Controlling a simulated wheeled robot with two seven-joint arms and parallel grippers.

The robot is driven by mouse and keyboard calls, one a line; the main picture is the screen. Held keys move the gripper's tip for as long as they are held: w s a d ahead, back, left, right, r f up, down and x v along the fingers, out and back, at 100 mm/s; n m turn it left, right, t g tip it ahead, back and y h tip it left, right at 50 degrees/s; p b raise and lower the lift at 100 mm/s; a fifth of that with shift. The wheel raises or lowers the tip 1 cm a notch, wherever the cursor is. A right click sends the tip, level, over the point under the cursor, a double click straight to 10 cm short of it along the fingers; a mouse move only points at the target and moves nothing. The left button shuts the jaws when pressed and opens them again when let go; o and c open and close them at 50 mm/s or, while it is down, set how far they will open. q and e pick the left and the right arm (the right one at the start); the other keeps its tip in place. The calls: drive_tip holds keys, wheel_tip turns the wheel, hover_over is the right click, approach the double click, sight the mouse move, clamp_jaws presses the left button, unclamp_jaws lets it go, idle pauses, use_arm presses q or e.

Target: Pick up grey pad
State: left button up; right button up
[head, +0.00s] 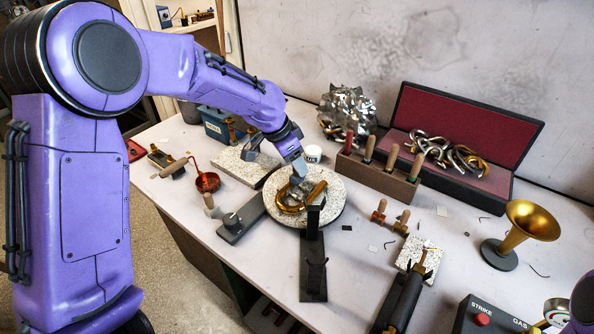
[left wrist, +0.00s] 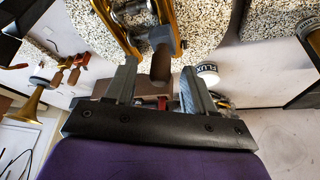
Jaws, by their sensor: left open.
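My left gripper (head: 299,170) is open just above the round speckled plate (head: 325,213). In the left wrist view its two grey fingers (left wrist: 158,80) stand apart. The brass tubing (head: 292,208) also lies on the plate in the head view. I cannot tell whether this block is the grey pad. A small pale grey square (head: 442,211) lies on the table to the right. My right gripper is not in view.
A dark stand (head: 313,265) reaches over the plate's front edge. A white flux jar (head: 313,153) and a wooden tool rack (head: 375,180) stand behind. A red-lined case (head: 460,110) is at the back right. A brass horn bell (head: 527,222) stands at the right.

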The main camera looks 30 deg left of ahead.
use_arm(q)
drive_tip(key=shift+x, duration=1)
clamp_jaws()
drive_tip(key=shift+r, duration=0.15)
